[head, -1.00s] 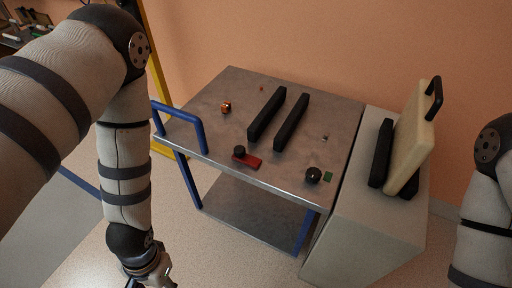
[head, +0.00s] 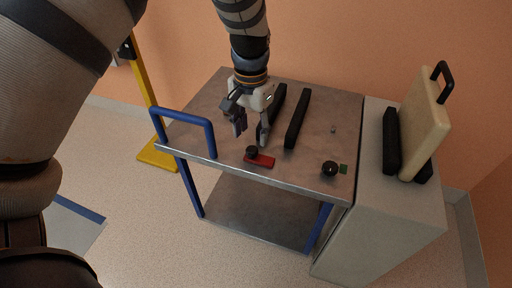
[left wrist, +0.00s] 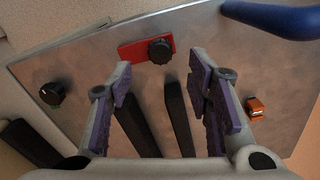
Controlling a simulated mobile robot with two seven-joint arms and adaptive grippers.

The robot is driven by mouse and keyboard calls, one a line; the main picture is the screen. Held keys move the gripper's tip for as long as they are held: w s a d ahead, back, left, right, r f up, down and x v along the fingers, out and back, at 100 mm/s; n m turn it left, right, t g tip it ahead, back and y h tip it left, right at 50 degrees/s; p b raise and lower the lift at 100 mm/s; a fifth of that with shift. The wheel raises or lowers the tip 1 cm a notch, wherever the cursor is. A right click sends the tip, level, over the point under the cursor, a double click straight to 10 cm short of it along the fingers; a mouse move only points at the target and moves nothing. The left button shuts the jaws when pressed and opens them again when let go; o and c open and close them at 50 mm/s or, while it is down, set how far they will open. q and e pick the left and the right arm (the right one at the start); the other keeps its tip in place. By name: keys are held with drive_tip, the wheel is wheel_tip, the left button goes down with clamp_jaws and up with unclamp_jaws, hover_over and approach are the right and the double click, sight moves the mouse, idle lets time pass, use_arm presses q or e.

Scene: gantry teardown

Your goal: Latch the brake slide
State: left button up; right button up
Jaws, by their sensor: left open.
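The brake slide appears to be the red plate (head: 264,161) with a black knob (head: 251,150) at one end, near the front edge of the metal cart top. In the left wrist view the red plate (left wrist: 132,51) and its knob (left wrist: 160,51) show just beyond the fingertips. My left gripper (head: 252,135) is open and empty, pointing down over the cart just behind the knob. In the left wrist view its purple-padded fingers (left wrist: 162,78) stand wide apart, with nothing between them. My right gripper is not in view.
Two black bars (head: 297,118) lie behind the slide. A black round knob (head: 329,169) and a green square (head: 343,169) sit at right. A blue handle (head: 185,115) rises at the left edge. An orange part (left wrist: 256,108) is nearby. A beige panel (head: 424,122) stands on the right cabinet.

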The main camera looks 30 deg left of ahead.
sight(252, 149)
use_arm(q)
wheel_tip(252, 149, down, 6)
drive_tip(key=shift+f, duration=0.15)
clamp_jaws()
